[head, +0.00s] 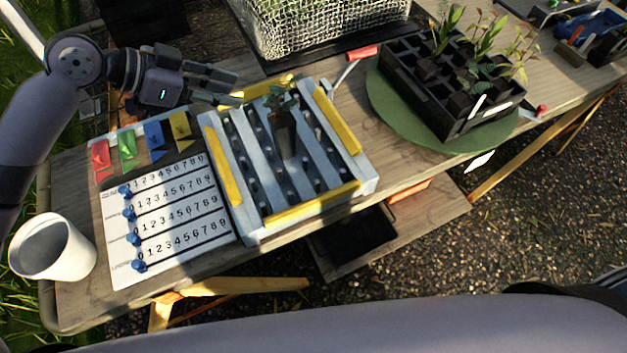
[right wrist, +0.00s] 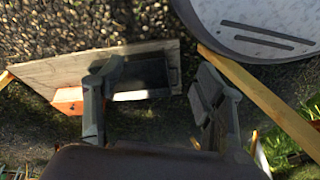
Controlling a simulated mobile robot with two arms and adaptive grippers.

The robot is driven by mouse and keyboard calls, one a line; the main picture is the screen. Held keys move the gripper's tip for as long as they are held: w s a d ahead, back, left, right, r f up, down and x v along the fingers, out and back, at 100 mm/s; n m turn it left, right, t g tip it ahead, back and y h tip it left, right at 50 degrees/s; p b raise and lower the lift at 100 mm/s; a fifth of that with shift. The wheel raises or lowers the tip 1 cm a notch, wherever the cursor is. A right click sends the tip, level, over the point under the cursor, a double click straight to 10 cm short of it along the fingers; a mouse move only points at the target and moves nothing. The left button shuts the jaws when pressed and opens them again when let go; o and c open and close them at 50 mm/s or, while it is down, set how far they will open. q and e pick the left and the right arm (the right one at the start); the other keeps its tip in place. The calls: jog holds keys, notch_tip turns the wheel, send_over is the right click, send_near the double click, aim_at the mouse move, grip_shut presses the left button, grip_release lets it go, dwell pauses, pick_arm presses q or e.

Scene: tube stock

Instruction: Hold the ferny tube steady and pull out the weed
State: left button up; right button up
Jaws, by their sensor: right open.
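A dark tube (head: 284,137) with a small leafy plant (head: 281,101) at its top leans in the blue-grey slotted rack (head: 246,222). I cannot tell from its leaves whether it is the ferny one or which shoot is the weed. More dark tubes with taller seedlings (head: 484,40) stand in a black cell tray (head: 402,87) at the right. My left gripper (head: 238,90) is open and empty, up and to the left of the leaning tube, apart from it. My right gripper (right wrist: 158,75) is open and empty in the right wrist view, over the ground, and out of the head view.
The black tray stands on a green round mat (head: 380,110). A number board (head: 170,215) with blue pegs, coloured tags (head: 126,144) and a white cup (head: 50,248) are at the left. A wire basket (head: 320,25) stands behind the rack. A lower shelf (head: 425,220) shows below the table.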

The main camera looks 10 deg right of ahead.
jog(key=w+a+r+m+t+y, duration=0.1)
jog(key=w+a+r+m+t, duration=0.25)
jog(key=w+r, duration=0.4)
jog(key=m+t+y, duration=0.3)
jog(key=m+t, duration=0.6)
jog(key=m, duration=1.2)
send_near(287, 138)
jog(key=s+d+f, duration=0.6)
jog(key=s+f, duration=0.1)
jog(key=f, duration=0.2)
jog(key=w+a+r+m+t, duration=0.1)
jog(key=w+a+r+m, duration=0.25)
jog(key=r+m, duration=0.4)
jog(key=shift+y, duration=0.3)
jog(key=x, duration=1.1)
jog(key=a+x, duration=0.1)
jog(key=x, duration=0.4)
jog(key=shift+a+r, duration=0.1)
jog(key=shift+r, duration=0.15)
